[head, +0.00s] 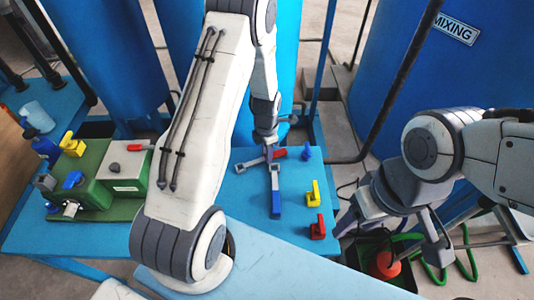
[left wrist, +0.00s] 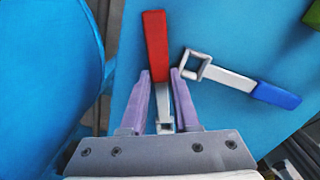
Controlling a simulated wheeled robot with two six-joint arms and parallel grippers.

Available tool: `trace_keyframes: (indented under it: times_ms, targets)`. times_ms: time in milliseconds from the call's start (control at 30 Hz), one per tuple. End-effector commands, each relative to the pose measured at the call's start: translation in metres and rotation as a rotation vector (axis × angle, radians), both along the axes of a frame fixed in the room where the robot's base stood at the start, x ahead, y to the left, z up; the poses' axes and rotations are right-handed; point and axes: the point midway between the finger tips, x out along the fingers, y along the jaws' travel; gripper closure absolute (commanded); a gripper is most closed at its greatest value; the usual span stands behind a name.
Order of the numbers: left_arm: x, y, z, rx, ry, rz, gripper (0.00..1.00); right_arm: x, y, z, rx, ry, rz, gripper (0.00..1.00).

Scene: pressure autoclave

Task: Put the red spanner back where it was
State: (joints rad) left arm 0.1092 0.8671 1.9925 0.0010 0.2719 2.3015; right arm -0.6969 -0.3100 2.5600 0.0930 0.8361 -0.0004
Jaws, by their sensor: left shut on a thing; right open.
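The red spanner (left wrist: 156,42) has a red handle and a grey shaft. My left gripper (left wrist: 161,88) is shut on its grey shaft, with the red handle reaching out beyond the fingertips. In the head view the red spanner (head: 279,153) is at the back of the blue table, under my left gripper (head: 265,142). I cannot tell whether it touches the table. The blue spanner (head: 276,200) lies beside it, and its square grey head and blue handle (left wrist: 276,96) show in the left wrist view. My right gripper (head: 402,232) is open and empty, right of the table.
Yellow (head: 313,193) and red (head: 318,228) valve-like pieces stand on the blue table (head: 245,205) near the right edge. A green block unit (head: 105,180) with coloured handles stands at left. Blue tanks (head: 415,75) rise behind. A red round object (head: 384,265) sits below my right gripper.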

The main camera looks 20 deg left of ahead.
Motion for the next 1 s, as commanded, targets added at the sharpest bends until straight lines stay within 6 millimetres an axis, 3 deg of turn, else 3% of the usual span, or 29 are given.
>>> trace_keyframes:
  times_ms: [33,100,133,200,833,1000]
  targets:
    - [-0.006,-0.002,-0.017,-0.002,0.011,0.001,1.0,0.0,0.0,-0.006,0.0,0.0,0.0,0.41]
    - [-0.006,-0.002,-0.018,-0.001,0.012,0.001,1.0,0.0,0.0,-0.006,0.001,-0.001,0.0,0.41]
    - [-0.006,-0.002,-0.018,-0.002,0.013,0.001,0.59,0.0,0.0,-0.006,0.0,0.0,0.0,0.41]
    - [-0.006,-0.002,-0.018,-0.002,0.013,0.001,0.36,0.0,0.0,-0.006,0.0,0.0,0.0,0.41]
    - [-0.009,-0.004,-0.016,-0.004,0.021,0.002,0.36,0.0,0.0,-0.005,0.0,0.0,0.0,0.41]
    - [-0.008,-0.003,-0.003,-0.004,0.018,0.002,0.36,0.0,0.0,-0.004,0.0,0.0,0.0,0.41]
